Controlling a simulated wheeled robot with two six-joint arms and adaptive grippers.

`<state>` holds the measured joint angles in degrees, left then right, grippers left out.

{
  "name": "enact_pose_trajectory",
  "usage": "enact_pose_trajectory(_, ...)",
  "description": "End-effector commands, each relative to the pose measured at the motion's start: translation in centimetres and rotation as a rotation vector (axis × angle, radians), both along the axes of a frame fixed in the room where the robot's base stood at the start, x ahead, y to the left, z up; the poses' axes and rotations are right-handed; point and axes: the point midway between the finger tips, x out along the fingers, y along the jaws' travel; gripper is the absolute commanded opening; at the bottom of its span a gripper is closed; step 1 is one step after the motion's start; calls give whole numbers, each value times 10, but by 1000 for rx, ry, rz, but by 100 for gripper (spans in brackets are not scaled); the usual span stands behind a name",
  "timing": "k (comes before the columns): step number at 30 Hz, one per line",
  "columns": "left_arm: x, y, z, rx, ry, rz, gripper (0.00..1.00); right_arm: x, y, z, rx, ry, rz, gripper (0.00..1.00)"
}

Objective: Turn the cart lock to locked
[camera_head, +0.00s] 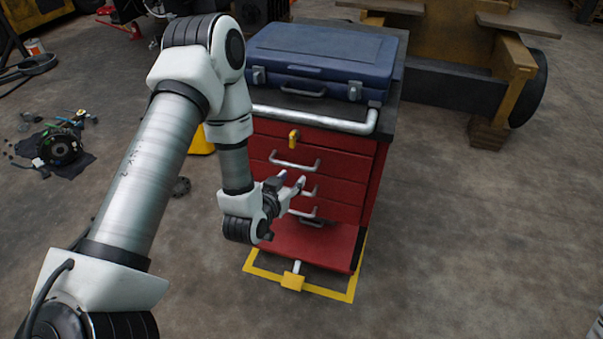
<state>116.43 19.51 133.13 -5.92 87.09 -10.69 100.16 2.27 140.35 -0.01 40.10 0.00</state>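The red tool cart (368,192) stands in the middle of the head view. A small yellow lock knob (294,138) sits upright on its top drawer front, below the silver handle bar. My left gripper (292,180) is in front of the drawers, below the lock knob and apart from it. Its two fingertips are spread, with nothing between them. My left arm and gripper hide the left side of the cart front. My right gripper is not in view.
A blue case (325,55) lies on the cart top. A yellow pedal (292,281) sticks out at the cart's base, over a yellow floor outline (330,292). The floor right of the cart is clear.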

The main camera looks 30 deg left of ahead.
Motion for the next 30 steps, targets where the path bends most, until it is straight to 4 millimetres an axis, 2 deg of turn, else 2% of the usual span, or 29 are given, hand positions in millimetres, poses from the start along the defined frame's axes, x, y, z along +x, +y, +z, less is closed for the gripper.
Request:
enact_pose_trajectory(1, 13, 15, -6, 21, -122, 33, 40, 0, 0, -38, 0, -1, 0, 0)
enact_pose_trajectory(4, 25, 33, 24, 56, -285, 77, 40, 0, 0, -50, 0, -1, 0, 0)
enact_pose_trajectory(8, 35, 42, 43, 73, -347, 93, 40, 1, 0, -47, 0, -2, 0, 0)
enact_pose_trajectory(18, 93, 55, 43, 72, -340, 91, 40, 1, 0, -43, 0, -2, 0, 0)
enact_pose_trajectory(21, 101, 57, 42, 70, -338, 91, 40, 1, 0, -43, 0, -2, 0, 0)
enact_pose_trajectory(28, 102, 57, 42, 70, -336, 91, 40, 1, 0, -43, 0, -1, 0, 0)
enact_pose_trajectory(30, 102, 57, 42, 70, -336, 91, 15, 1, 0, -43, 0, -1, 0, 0)
